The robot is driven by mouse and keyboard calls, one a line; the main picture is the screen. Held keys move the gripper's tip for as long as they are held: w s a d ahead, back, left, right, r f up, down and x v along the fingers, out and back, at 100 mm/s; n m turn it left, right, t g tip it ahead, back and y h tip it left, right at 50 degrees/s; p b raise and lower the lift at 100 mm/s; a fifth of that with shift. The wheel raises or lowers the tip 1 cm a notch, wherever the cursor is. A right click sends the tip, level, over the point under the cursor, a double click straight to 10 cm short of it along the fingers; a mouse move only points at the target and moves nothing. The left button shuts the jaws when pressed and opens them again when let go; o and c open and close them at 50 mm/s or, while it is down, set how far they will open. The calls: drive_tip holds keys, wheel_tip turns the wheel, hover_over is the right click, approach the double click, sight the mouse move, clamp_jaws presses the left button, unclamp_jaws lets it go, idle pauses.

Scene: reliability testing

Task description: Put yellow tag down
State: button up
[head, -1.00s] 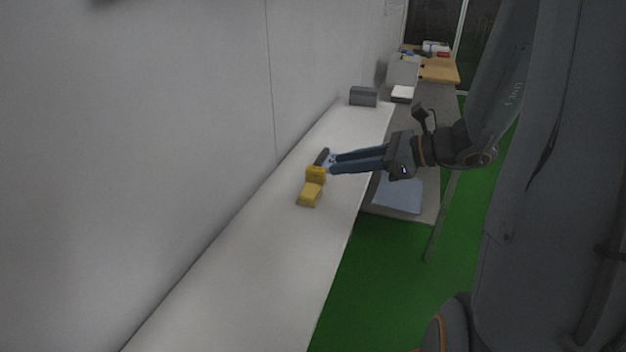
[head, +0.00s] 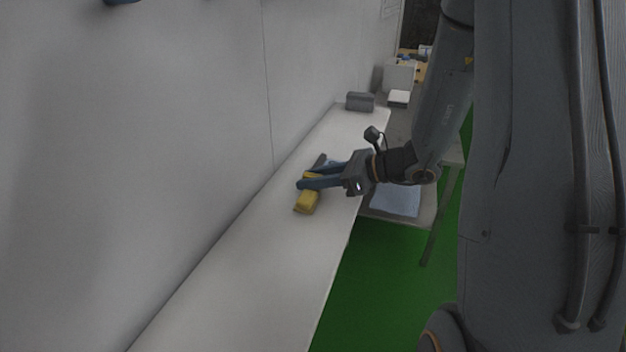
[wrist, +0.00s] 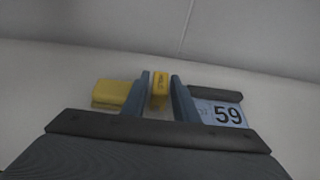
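The yellow tag (wrist: 160,91) stands upright on the white shelf, dark lettering on its face. My gripper (head: 312,174) is open, with one finger on each side of the tag. In the wrist view, gaps show between the tag and both fingers of my gripper (wrist: 161,90). In the head view the near finger partly covers the tag (head: 313,175). A yellow block (wrist: 110,93) lies on the shelf just left of the fingers; it also shows in the head view (head: 307,202).
A blue-white card reading 59 (wrist: 222,113) and a dark bar (wrist: 216,94) lie right of the fingers. The wall (head: 200,130) runs close behind the white shelf (head: 240,270). A grey box (head: 360,102) stands farther along; the near shelf is clear.

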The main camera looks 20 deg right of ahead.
clamp_jaws()
